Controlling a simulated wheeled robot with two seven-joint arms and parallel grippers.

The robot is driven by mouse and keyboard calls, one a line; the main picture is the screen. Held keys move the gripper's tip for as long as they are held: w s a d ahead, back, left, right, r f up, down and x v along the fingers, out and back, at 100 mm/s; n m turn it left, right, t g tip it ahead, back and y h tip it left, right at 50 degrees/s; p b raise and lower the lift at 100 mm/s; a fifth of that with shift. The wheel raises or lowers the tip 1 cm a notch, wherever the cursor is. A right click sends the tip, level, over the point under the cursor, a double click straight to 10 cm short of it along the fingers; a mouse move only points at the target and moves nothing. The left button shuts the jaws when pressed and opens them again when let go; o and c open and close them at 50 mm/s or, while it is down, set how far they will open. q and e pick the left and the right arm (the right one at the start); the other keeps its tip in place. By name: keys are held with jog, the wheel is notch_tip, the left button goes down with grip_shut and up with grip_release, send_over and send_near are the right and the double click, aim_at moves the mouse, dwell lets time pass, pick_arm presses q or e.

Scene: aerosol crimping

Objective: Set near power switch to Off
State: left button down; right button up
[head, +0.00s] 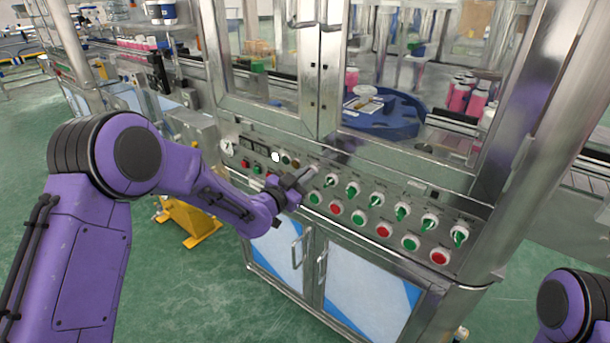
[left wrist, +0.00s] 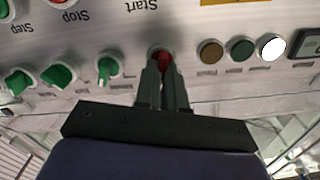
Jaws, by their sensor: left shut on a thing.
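The red power switch (left wrist: 162,57) sits on the panel in the left wrist view, between the fingertips of my left gripper (left wrist: 162,72). The gripper is shut on this switch, and the fingers cover part of it, so its exact angle is hard to tell. In the head view my left gripper (head: 308,176) reaches the control panel (head: 400,180) just left of the row of green switches, and it hides the red switch. My right gripper is outside the view; only part of my right arm shows at the lower right.
Green rotary switches (head: 352,189) continue to the right along the panel, with red and green push buttons (head: 383,230) below. A white lamp (left wrist: 272,47) and two darker ones stand beside the held switch. Cabinet door handles (head: 321,262) stick out below. Glass doors are above.

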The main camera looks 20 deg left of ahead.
pick_arm(q)
jog(key=n, duration=0.2)
jog(key=n+p, duration=0.1)
jog(key=n, duration=0.1)
jog(key=shift+a+r+n, duration=0.1)
jog(key=shift+a+n, duration=0.1)
jog(key=shift+n, duration=0.1)
jog(key=n, duration=0.2)
jog(key=n+p, duration=0.1)
jog(key=n, duration=0.1)
jog(key=shift+w+a+n, duration=0.15)
jog(key=shift+n, duration=0.15)
jog(key=c, duration=1.2)
grip_release()
jog(key=b+v, duration=0.1)
jog(key=v, duration=0.9)
jog(key=shift+s+a, duration=0.2)
jog(key=shift+s, duration=0.1)
